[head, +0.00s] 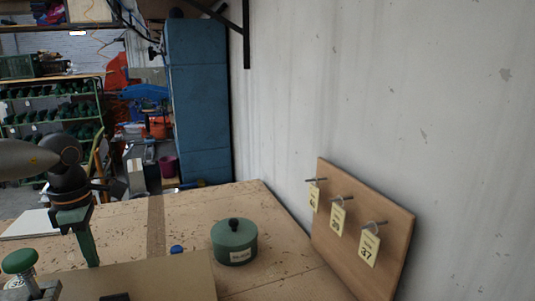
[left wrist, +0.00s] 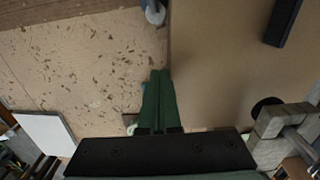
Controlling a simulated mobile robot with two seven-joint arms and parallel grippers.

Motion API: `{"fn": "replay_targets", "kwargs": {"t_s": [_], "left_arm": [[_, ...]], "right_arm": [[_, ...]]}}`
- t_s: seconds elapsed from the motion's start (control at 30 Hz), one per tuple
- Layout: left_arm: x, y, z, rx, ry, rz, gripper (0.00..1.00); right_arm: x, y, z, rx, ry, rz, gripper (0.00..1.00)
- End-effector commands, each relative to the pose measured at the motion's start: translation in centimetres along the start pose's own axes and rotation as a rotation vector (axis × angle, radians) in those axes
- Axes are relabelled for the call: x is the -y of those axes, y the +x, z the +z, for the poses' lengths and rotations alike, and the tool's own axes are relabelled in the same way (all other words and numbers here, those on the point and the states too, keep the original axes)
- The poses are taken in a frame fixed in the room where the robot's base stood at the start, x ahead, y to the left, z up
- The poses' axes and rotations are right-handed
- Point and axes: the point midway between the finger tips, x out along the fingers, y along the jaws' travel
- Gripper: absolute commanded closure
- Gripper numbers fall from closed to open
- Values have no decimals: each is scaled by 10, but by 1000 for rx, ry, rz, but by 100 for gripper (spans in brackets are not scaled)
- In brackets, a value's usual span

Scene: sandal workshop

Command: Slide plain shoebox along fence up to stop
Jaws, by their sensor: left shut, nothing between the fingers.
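A plain tan box top (head: 165,278), which looks like the shoebox, fills the bottom of the head view. It also shows at the right of the left wrist view (left wrist: 220,60), with a dark bar (left wrist: 283,22) on it. My left gripper (head: 94,262) is shut and empty, pointing down at the box's far edge; the box hides its tips in the head view. In the left wrist view the green fingers (left wrist: 159,80) lie right along the box edge; whether they touch it I cannot tell. I cannot make out the fence or stop clearly. My right gripper is not in view.
A green-knobbed clamp (head: 20,262) stands left of the box. A small blue knob (head: 177,249) and a green lidded pot (head: 234,242) stand beyond it. A pegboard with numbered tags (head: 360,225) leans at the wall. A white sheet (head: 30,224) lies at left. Bench between is mostly clear.

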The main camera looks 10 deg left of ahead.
Motion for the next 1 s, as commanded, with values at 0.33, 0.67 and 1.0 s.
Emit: {"fn": "replay_targets", "kwargs": {"t_s": [0.33, 0.67, 1.0], "left_arm": [[8, 1, 0, 0, 0, -1, 100], [12, 0, 0, 0, -1, -3, 100], [0, 0, 0, 0, -1, -2, 100]], "right_arm": [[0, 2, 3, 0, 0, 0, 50], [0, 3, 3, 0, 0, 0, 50], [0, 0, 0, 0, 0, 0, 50]]}}
